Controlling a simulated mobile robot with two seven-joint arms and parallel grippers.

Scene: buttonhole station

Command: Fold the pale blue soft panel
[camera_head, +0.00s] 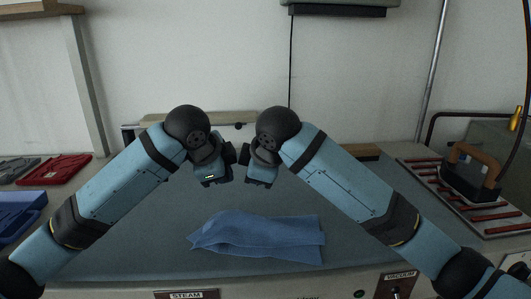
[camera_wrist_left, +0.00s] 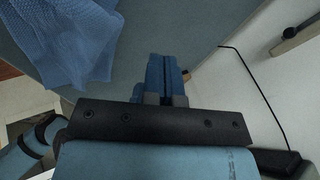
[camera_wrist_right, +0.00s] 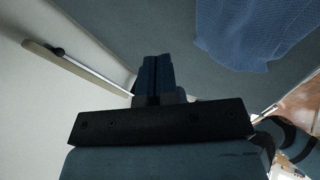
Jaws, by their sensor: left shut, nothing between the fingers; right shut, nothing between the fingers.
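The pale blue soft panel (camera_head: 258,237) lies rumpled on the grey board near its front edge, with a pointed end at left. It also shows at the upper left of the left wrist view (camera_wrist_left: 68,38) and at the upper right of the right wrist view (camera_wrist_right: 252,30). My left gripper (camera_head: 214,181) is above the board, behind the panel and apart from it. Its fingers (camera_wrist_left: 163,78) are shut and empty. My right gripper (camera_head: 260,182) is close beside it, also apart from the panel. Its fingers (camera_wrist_right: 154,76) are shut and empty.
The grey board (camera_head: 150,262) has free room around the panel. An iron with a brown handle (camera_head: 478,165) stands on a rack with red bars (camera_head: 497,217) at right.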

